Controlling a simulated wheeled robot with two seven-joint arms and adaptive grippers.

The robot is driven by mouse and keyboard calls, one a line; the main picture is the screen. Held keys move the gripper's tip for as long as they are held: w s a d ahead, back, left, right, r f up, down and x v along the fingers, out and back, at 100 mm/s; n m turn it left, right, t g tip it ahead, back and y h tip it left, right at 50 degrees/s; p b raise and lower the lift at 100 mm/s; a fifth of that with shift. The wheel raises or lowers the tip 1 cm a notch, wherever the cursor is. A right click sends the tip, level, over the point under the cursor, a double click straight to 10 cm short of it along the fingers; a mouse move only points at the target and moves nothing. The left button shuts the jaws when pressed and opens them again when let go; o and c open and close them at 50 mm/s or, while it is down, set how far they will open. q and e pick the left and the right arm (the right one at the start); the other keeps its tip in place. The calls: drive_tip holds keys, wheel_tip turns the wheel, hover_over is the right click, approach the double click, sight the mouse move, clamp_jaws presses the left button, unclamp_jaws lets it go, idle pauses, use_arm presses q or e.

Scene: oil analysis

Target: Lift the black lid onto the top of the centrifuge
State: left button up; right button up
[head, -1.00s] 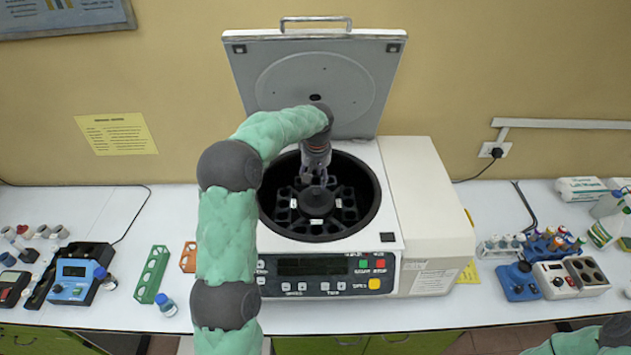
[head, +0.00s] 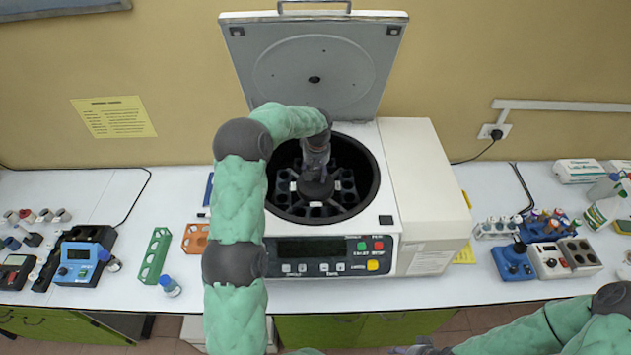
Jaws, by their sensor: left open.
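The centrifuge (head: 424,190) stands on the bench with its grey hinged cover (head: 314,80) tilted up. Its round bowl holds a dark rotor with several slots. The black lid (head: 315,190) is a small dark round piece at the rotor's centre. My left gripper (head: 316,176) points down into the bowl, right over the black lid. It is open, and its fingertips are at the lid; whether they touch it I cannot tell. My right gripper (head: 425,349) is only partly in view at the bottom edge, and its fingers are not clear.
Tube racks (head: 540,228) and small devices crowd the right. The raised cover stands behind the bowl.

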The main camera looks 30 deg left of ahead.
use_arm(q)
wheel_tip(320, 180, down, 2)
drive_tip(key=shift+w+a, duration=0.15)
clamp_jaws()
drive_tip(key=shift+r, duration=0.1)
